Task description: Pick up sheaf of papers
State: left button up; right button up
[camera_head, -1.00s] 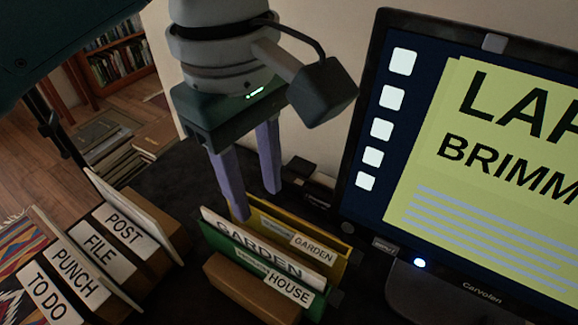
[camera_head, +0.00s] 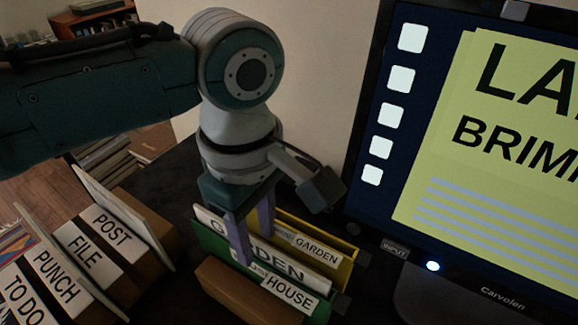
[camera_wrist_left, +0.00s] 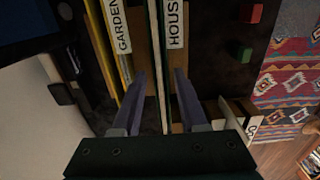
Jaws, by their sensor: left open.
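The sheaf of papers (camera_head: 312,277), a white-edged stack with large GARDEN lettering, stands upright by the green folder (camera_head: 212,242) on the dark desk. It shows edge-on as a thin pale strip in the left wrist view (camera_wrist_left: 154,60). My left gripper (camera_head: 255,243) is open and points down over the sheaf. One finger is on the near side, in front of the lettering, and the other is on the far side, towards the yellow folder. In the left wrist view the open fingers (camera_wrist_left: 161,82) lie either side of the strip. Contact cannot be told. My right gripper is out of view.
A yellow folder (camera_head: 348,262) labelled GARDEN stands close behind, and a brown block (camera_head: 232,292) by the HOUSE label stands in front. The monitor (camera_head: 372,215) rises at right. Labelled dividers (camera_head: 133,222) stand at left, with dark desk between.

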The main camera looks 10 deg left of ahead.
pick_arm(q)
jog(key=shift+f+p, duration=0.25)
jog(key=shift+p, duration=0.05)
dwell(0.6)
jog(key=shift+c, duration=0.3)
grip_shut()
dwell(1.0)
